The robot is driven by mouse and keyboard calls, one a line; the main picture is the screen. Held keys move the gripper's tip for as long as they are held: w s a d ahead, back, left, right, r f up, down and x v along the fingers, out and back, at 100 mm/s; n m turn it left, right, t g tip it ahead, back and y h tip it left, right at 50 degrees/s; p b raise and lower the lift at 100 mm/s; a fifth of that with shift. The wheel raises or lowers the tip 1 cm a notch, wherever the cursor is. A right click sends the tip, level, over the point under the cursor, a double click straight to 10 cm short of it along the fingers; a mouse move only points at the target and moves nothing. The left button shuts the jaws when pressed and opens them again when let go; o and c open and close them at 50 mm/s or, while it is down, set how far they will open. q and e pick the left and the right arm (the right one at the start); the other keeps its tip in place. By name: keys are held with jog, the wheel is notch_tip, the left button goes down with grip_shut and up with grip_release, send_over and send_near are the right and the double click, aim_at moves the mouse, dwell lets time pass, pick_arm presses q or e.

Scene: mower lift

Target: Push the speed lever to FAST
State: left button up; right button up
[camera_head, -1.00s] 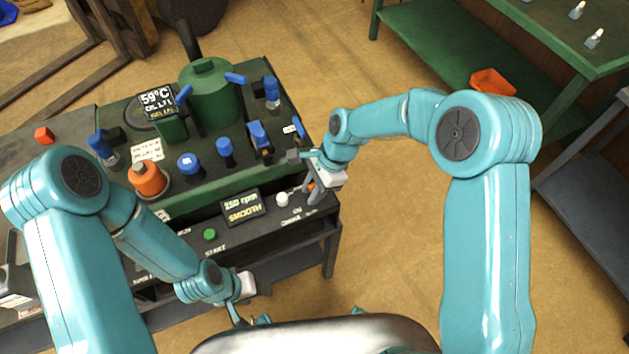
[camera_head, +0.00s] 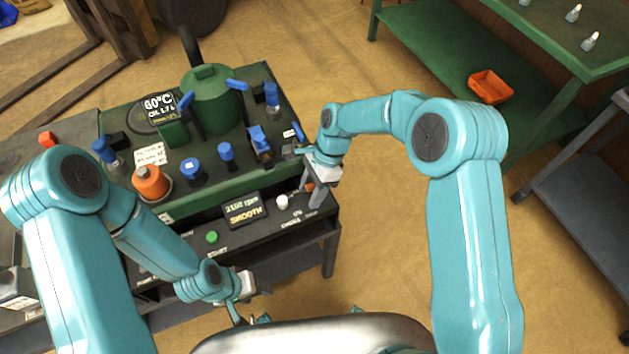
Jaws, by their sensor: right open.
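A blue lever handle (camera_head: 259,140), which looks like the speed lever, stands in a slotted bracket at the right side of the green machine (camera_head: 215,180). A small white label with unreadable text lies just right of it. My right gripper (camera_head: 299,172) is open at the machine's right edge, with one finger close to the lever. I cannot tell whether it touches it. My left gripper (camera_head: 243,300) hangs low in front of the machine, away from the lever. Its fingertips are partly hidden.
Other blue knobs, an orange cap (camera_head: 150,181) and a green tank (camera_head: 211,100) crowd the machine top. A front display (camera_head: 245,210) appears to read 2150 rpm, SMOOTH. A green bench (camera_head: 440,55) with an orange tray (camera_head: 490,87) stands at right. Floor between is clear.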

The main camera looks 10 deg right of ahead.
jog(key=v, duration=1.6)
jog(key=shift+d+r, duration=0.1)
